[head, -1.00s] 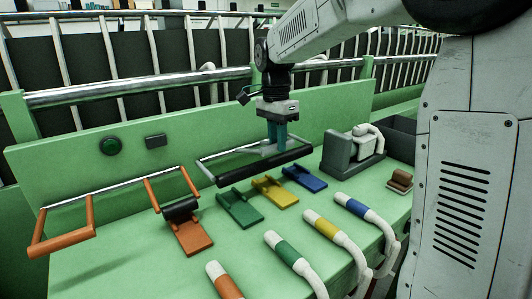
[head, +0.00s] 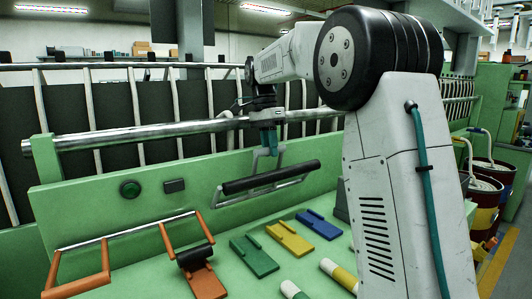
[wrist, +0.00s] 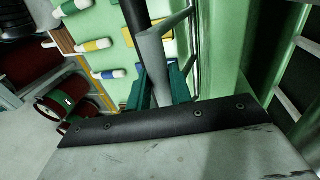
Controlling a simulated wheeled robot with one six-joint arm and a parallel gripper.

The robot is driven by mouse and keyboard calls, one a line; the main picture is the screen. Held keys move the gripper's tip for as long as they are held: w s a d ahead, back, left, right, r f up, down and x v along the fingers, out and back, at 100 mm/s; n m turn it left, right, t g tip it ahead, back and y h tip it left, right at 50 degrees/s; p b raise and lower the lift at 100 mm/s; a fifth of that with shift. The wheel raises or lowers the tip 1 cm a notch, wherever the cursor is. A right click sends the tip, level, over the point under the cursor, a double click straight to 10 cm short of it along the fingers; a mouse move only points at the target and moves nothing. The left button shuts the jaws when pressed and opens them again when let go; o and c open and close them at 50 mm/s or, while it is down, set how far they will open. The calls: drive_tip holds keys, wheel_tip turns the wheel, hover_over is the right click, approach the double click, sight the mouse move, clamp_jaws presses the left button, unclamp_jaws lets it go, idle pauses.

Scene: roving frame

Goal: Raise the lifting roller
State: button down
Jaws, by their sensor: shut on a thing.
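The lifting roller (head: 270,177) is a black cylinder in a grey metal frame. In the head view it hangs in front of the green back panel (head: 110,202), above the green bench top. My gripper (head: 268,145) is shut on a grey part of the roller's frame, just above the black cylinder. In the wrist view the teal fingers (wrist: 160,88) close around a light grey bar (wrist: 153,52), with the black cylinder (wrist: 135,14) beside it. The fingers partly hide the gripped spot.
Orange (head: 204,282), green (head: 255,257), yellow (head: 289,239) and blue (head: 319,225) pads lie on the bench. An orange-armed frame (head: 78,280) stands at left. A long metal rail (head: 130,135) runs behind my gripper. Drums (head: 488,180) stand at right.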

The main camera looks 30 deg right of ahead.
drive_tip(key=shift+w+f, duration=0.2)
drive_tip(key=shift+w, duration=0.7)
drive_tip(key=c, duration=1.3)
unclamp_jaws()
drive_tip(key=shift+w+a, duration=0.1)
drive_tip(key=shift+w, duration=0.05)
drive_tip(key=shift+o, duration=0.2)
drive_tip(key=shift+r, duration=0.1)
drive_tip(key=v, duration=0.7)
drive_tip(key=shift+r, duration=0.45)
